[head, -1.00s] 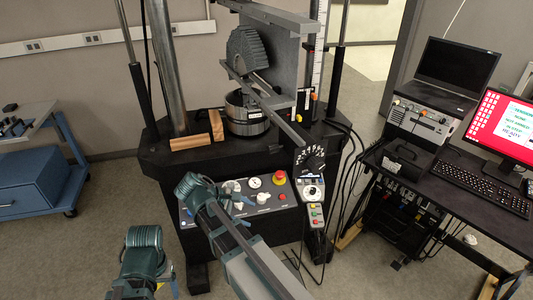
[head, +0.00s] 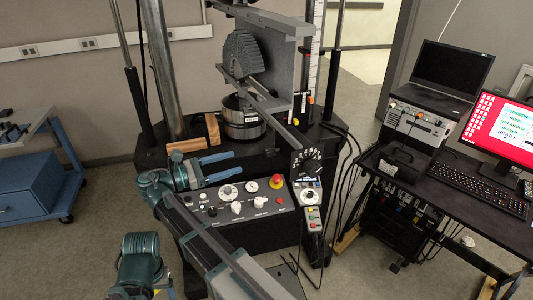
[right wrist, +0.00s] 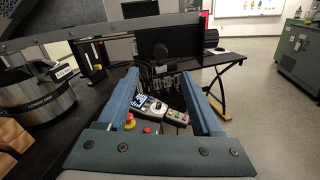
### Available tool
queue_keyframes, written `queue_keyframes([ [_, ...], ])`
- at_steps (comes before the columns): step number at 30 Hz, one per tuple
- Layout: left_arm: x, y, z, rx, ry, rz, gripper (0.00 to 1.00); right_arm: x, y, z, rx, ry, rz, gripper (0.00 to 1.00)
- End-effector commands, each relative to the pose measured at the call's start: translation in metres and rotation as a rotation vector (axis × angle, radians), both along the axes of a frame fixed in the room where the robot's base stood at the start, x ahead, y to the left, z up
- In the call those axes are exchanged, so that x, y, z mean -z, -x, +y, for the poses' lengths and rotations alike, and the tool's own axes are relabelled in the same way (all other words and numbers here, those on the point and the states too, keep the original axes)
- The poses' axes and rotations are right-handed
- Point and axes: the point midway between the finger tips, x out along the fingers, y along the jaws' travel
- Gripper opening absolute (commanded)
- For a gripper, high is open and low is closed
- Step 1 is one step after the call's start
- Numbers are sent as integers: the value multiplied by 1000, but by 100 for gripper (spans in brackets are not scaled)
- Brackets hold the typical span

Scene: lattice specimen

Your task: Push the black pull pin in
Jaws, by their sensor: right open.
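The control panel (head: 243,203) of the test machine carries a red button (head: 277,181), pale knobs and small dark parts. A small dark round part (head: 212,211) sits near its left end; I cannot tell whether it is the black pull pin. My right gripper (head: 233,163) is open and empty, with its two blue fingers above the panel's back left part, pointing right. In the right wrist view, the open fingers (right wrist: 162,80) frame the panel's red button and a handset with a dial, which lie beyond and below. Only part of my left arm shows, at the bottom left.
Wooden blocks (head: 188,145) lie on the machine's black table. A handset (head: 309,192) hangs at the panel's right. A desk with a keyboard (head: 479,185) stands farther right.

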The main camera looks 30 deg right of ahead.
Motion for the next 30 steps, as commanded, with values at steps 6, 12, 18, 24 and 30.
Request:
queue_keyframes([
  [6, 0, 0, 0, 0, 0, 0, 74, 0, 5, -45, 4, -1, -1, 67],
  [12, 0, 0, 0, 0, 0, 0, 74, 0, 7, -83, 4, -2, -1, 67],
  [18, 0, 0, 0, 0, 0, 0, 74, 0, 8, -110, 2, -1, -1, 67],
  [24, 0, 0, 0, 0, 0, 0, 74, 0, 8, -122, 1, -2, -1, 67],
  [30, 0, 0, 0, 0, 0, 0, 74, 0, 8, -123, 0, -2, -1, 67],
])
